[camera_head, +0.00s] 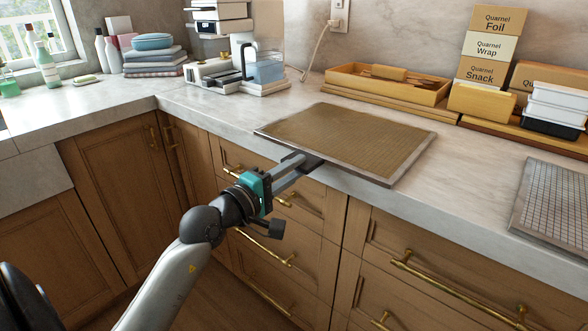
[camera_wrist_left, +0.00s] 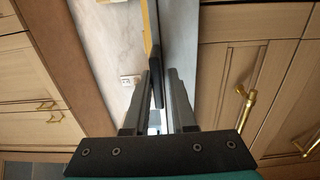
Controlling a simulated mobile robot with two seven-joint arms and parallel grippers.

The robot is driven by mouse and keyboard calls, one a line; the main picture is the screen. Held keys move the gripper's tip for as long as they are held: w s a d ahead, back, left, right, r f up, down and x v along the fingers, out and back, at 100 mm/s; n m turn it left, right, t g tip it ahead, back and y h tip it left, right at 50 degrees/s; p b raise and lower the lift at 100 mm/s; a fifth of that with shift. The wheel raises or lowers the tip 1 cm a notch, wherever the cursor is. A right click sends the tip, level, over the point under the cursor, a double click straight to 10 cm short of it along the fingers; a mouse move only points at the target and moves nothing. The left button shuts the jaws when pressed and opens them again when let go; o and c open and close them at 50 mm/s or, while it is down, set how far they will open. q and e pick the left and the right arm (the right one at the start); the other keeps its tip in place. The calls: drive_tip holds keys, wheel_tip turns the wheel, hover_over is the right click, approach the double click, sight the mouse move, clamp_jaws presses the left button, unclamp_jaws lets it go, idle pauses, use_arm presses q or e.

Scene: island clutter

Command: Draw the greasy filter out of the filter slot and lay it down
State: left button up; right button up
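The greasy filter (camera_head: 350,135) is a flat brown mesh panel in a grey frame. It lies flat at the front of the marble counter, its near edge by the counter's front edge. My left gripper (camera_head: 312,160) is at the middle of that near edge. In the left wrist view the filter is edge-on, and its dark tab (camera_wrist_left: 157,78) lies between the fingers of my left gripper (camera_wrist_left: 162,90). A gap shows on the right side of the tab, so the fingers look open around it. No filter slot shows. My right gripper is out of view.
A grey-framed mesh panel (camera_head: 560,205) lies at the right. A wooden tray (camera_head: 390,86) and labelled boxes (camera_head: 490,45) stand behind the filter. Folded towels (camera_head: 155,58) and bottles are at the back left. Drawers with brass handles are below.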

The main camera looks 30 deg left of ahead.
use_arm(q)
drive_tip(key=shift+f, duration=0.15)
drive_tip(key=o, duration=0.6)
idle(0.4)
drive_tip(key=shift+s+a+b, duration=0.2)
drive_tip(key=shift+s+b, duration=0.3)
drive_tip(key=shift+s, duration=1.5)
drive_tip(key=shift+s+a+b, duration=0.2)
drive_tip(key=shift+s+b, duration=0.25)
drive_tip(key=shift+s, duration=1.55)
